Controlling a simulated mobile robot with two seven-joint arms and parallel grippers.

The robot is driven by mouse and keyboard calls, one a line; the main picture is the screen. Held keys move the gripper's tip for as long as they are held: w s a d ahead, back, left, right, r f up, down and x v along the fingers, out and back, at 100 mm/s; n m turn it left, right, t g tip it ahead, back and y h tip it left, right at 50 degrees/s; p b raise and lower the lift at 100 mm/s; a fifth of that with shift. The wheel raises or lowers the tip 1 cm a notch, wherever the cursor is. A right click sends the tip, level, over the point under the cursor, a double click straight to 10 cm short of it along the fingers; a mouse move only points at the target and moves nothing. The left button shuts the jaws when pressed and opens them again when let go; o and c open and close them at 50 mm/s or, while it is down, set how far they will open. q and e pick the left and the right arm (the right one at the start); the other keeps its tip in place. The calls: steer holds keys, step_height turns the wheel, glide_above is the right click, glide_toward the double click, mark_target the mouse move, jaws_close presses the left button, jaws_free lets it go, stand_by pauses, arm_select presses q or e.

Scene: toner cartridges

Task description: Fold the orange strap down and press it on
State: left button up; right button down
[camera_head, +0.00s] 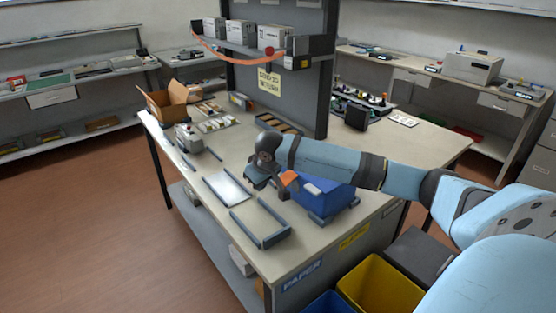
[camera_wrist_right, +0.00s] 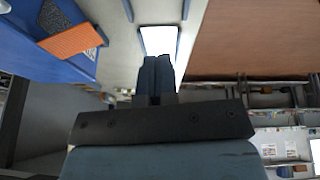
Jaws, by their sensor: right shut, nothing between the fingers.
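The orange strap (camera_head: 289,177) shows as a short flap at the left end of the blue box (camera_head: 325,197) on the table. In the right wrist view the strap (camera_wrist_right: 78,42) is a flat, textured orange piece at the upper left, beside a dark part on the blue box (camera_wrist_right: 25,50). I cannot tell its exact angle. My right gripper (camera_head: 255,184) is just left of the strap, above the table, apart from it. Its fingers also show in the right wrist view (camera_wrist_right: 156,62), closed together and empty. My right forearm hides part of the box. My left gripper is not in view.
A pale sheet (camera_head: 228,187) lies between grey rails left of my gripper. A grey frame (camera_head: 262,228) is at the front. An open carton (camera_head: 170,103) and a grey device (camera_head: 189,138) stand farther left. A yellow bin (camera_head: 378,288) is below the table edge.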

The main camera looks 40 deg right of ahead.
steer(key=d+r+m+g+h+p, duration=0.1)
steer(key=d+r+m+p, duration=0.1)
steer(key=d+r, duration=0.55)
glide_toward(285, 179)
step_height(285, 179, down, 6)
steer(key=w+a, duration=0.2)
steer(key=a, duration=0.1)
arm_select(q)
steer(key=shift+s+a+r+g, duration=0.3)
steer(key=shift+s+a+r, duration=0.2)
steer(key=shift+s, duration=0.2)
arm_select(e)
steer(key=shift+w+d+f, duration=0.15)
steer(key=shift+d+f, duration=0.15)
steer(key=shift+f, duration=0.4)
